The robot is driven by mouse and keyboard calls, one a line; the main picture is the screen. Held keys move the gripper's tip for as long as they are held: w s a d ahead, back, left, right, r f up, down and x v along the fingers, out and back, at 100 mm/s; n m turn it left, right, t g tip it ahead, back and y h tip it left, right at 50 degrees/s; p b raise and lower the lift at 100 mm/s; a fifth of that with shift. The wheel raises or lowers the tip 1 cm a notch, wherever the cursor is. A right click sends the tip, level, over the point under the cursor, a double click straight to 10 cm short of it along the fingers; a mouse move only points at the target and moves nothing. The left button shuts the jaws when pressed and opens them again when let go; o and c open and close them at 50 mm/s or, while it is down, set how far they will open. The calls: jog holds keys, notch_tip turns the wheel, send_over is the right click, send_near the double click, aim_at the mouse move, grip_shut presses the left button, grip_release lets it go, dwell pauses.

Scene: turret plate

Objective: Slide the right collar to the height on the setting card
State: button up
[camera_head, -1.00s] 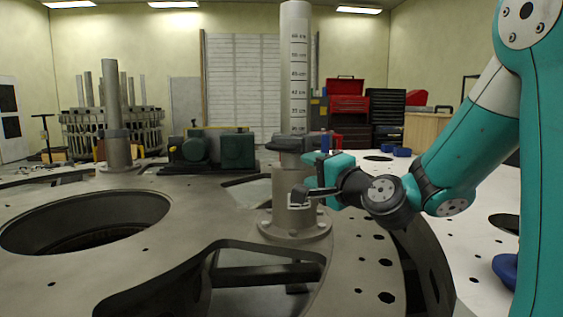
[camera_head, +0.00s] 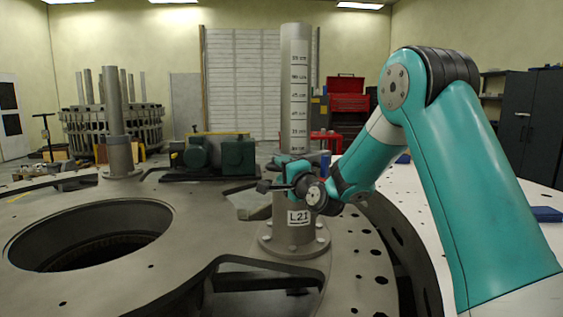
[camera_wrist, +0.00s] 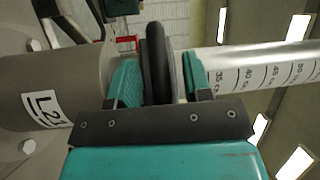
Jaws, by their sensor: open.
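The right post (camera_head: 295,90) stands upright with centimetre marks, in a flanged base tube (camera_head: 283,236) labelled L21. In the wrist view the post (camera_wrist: 270,65) lies sideways. The collar, a dark ring (camera_wrist: 160,60), is around it just above the base tube. My gripper (camera_wrist: 160,82) is open, one teal finger on each side of the collar; a gap shows on the scale side. In the head view my gripper (camera_head: 279,176) is at the post and mostly hides the collar. The lowest mark I can read in the wrist view is near 35 cm. I make out no setting card.
A second post (camera_head: 113,95) stands at the left on the grey turret plate (camera_head: 190,235). The plate has a large round opening (camera_head: 88,235) and a slot in front. A green motor unit (camera_head: 205,153) sits behind. Red tool chests stand farther back.

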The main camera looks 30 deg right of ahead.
jog(key=shift+w, duration=0.55)
grip_shut()
notch_tip(320, 180, up, 20)
jog(key=p, duration=1.2)
jog(key=shift+r, duration=0.25)
grip_release()
jog(key=shift+f, duration=0.1)
